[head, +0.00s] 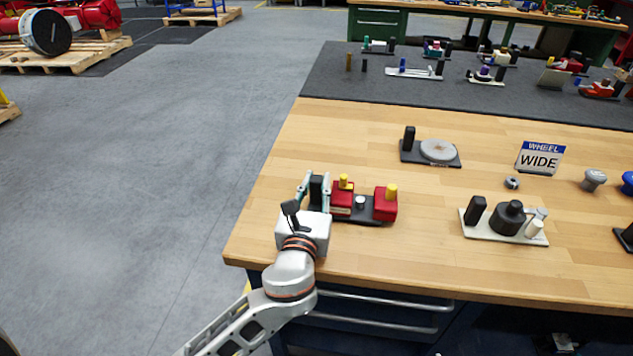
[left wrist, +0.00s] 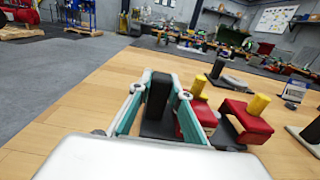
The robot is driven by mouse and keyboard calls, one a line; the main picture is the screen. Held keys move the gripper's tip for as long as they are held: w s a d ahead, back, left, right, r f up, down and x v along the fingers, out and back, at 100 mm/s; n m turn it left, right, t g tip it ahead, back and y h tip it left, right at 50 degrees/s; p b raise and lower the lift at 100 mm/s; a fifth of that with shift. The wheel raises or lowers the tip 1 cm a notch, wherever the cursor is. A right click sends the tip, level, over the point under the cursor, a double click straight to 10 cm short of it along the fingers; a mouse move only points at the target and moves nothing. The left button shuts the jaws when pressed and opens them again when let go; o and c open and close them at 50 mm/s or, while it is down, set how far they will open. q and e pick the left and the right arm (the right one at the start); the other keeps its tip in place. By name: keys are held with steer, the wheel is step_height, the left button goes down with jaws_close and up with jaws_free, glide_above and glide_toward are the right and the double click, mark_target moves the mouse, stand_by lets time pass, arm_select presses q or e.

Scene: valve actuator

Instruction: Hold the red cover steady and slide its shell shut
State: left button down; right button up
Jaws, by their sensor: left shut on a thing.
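The red cover stands near the left edge of the wooden bench as two red parts on one dark base (head: 366,217). The left red part (head: 341,200) and right red part (head: 384,206) each carry a yellow knob. They are apart, with a small silver piece (head: 360,201) between them. A black upright post (left wrist: 157,100) rises at the base's left end. My left gripper (head: 317,188) is shut on this post, with one finger on each side of it. In the left wrist view both red parts show right of the fingers. My right gripper is not in view.
A grey disc on a dark base (head: 438,150) stands behind, and a white base with black parts (head: 503,220) stands to the right. A WIDE sign (head: 540,158) is farther back. Bare wood (head: 330,140) lies behind the cover. The bench's front edge is close.

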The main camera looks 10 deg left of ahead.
arm_select(q)
steer(key=shift+f, duration=0.5)
stand_by(0.9)
